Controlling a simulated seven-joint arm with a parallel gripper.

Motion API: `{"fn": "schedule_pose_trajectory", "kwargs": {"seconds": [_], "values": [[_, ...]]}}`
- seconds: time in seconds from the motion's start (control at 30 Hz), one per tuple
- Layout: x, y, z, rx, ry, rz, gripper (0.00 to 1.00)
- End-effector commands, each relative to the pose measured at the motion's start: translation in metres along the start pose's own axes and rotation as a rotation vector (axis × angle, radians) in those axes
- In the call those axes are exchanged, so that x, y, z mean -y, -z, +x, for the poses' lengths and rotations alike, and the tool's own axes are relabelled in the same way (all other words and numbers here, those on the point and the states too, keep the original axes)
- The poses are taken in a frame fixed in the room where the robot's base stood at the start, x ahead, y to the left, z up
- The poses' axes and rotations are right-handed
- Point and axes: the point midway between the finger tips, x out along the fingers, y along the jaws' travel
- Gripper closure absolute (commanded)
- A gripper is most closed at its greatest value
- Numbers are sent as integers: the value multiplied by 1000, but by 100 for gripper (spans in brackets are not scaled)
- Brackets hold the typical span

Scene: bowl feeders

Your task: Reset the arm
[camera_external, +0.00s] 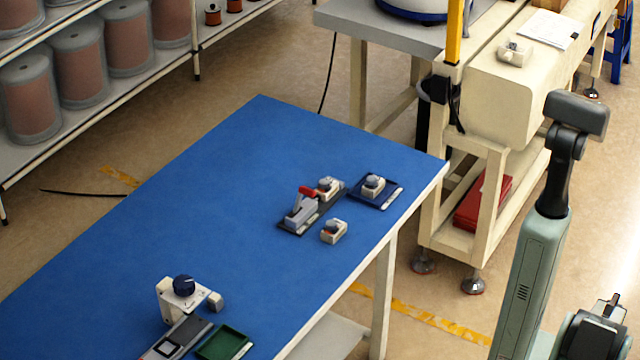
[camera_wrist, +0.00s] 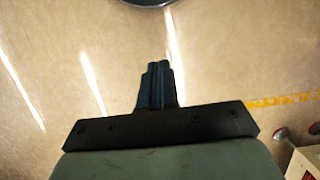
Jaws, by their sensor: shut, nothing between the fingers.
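My gripper (camera_wrist: 160,72) shows in the wrist view with its dark fingers together, shut and empty, over bare floor. In the external view my arm stands at the right edge, beyond the blue table's right side. I cannot make out the fingertips clearly there. Nothing touches the gripper in the wrist view.
The blue table (camera_external: 190,205) bears a red-levered clamp fixture (camera_external: 301,211), a dark blue tray (camera_external: 387,200) holding a cream part, a loose cream part (camera_external: 334,231), a blue-knobbed device (camera_external: 171,299) and a green tray (camera_external: 224,344). A cream machine (camera_external: 500,100) stands behind; shelves at left.

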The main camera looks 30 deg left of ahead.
Motion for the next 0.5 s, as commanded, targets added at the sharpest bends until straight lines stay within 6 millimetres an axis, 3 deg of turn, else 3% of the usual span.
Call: {"fn": "schedule_pose_trajectory", "kwargs": {"seconds": [0.2,0.5], "values": [[0,-48,53,116,0,1,100],[0,-107,104,244,0,2,100]]}}
